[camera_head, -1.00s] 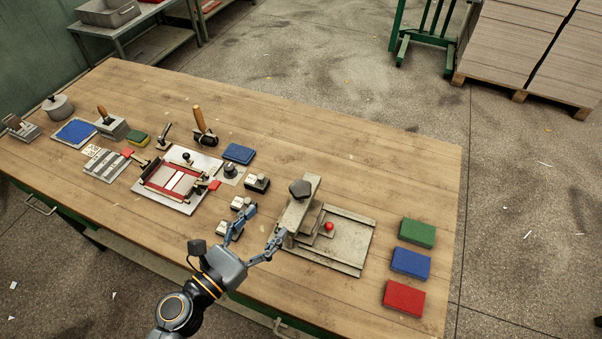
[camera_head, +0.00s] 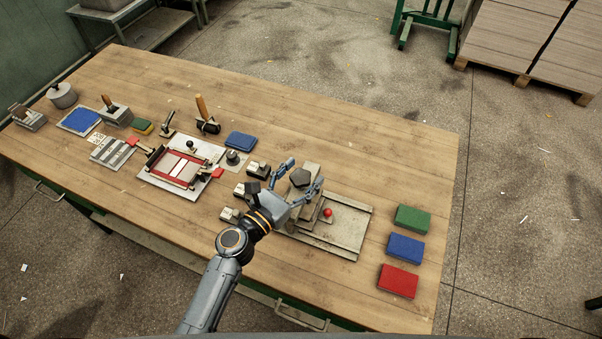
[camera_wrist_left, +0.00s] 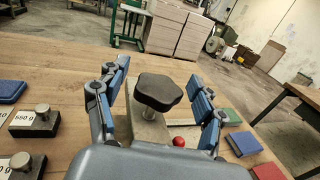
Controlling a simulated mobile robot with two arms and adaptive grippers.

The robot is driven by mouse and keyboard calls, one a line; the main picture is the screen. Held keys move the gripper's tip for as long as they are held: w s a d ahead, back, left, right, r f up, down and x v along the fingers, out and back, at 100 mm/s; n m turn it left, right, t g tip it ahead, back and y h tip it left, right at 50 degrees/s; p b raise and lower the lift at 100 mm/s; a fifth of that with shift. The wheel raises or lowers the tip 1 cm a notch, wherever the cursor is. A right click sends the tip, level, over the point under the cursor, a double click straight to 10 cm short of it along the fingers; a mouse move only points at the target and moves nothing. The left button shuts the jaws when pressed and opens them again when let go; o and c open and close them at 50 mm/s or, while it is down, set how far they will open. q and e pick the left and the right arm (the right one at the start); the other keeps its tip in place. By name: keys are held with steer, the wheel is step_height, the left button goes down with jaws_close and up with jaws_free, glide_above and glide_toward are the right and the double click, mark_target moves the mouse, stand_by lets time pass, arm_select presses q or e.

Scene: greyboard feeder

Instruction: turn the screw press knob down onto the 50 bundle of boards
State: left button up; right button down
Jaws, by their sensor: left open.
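The screw press (camera_head: 345,237) stands on the wooden table, with a flat base and a red ball (camera_head: 328,212) on it. Its dark lobed knob (camera_head: 300,177) is on top. My left gripper (camera_head: 302,170) is open, with its fingers spread to either side of the knob. In the left wrist view the knob (camera_wrist_left: 158,92) sits between the two open fingers (camera_wrist_left: 158,100), with gaps on both sides. I cannot make out a bundle of boards under the press; my gripper hides part of it. My right gripper is not in view.
Green (camera_head: 412,218), blue (camera_head: 405,248) and red (camera_head: 398,280) blocks lie right of the press. Several small weights, one of them this weight (camera_head: 258,170), stand to its left. A red-framed fixture (camera_head: 180,168) lies farther left. The table between the press and its far edge is clear.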

arm_select(q)
steer(key=c, duration=1.2)
steer(key=shift+m+g+h, duration=0.3)
steer(key=shift+h, duration=0.1)
steer(key=shift+a+f+m+g+h+b, duration=0.1)
steer(key=shift+m+g+h+b, duration=0.55)
steer(key=shift+m+g+h, duration=0.3)
steer(key=m+g+h+b, duration=0.2)
steer(key=g, duration=0.1)
steer(key=shift+f+m+g, duration=0.15)
steer(key=shift+m+g, duration=0.1)
steer(key=m+g+b, duration=0.4)
steer(key=g+b, duration=0.1)
steer(key=g, duration=0.1)
steer(key=m+g+y+b, duration=0.1)
steer(key=m+g+b, duration=0.3)
steer(key=g+b, duration=0.2)
steer(key=m+g+b, duration=0.5)
steer(key=g+b, duration=0.1)
steer(key=g, duration=0.1)
steer(key=shift+s+m+g+y+b, duration=0.1)
steer(key=shift+m+g+y+b, duration=0.45)
steer(key=shift+g+b, duration=0.15)
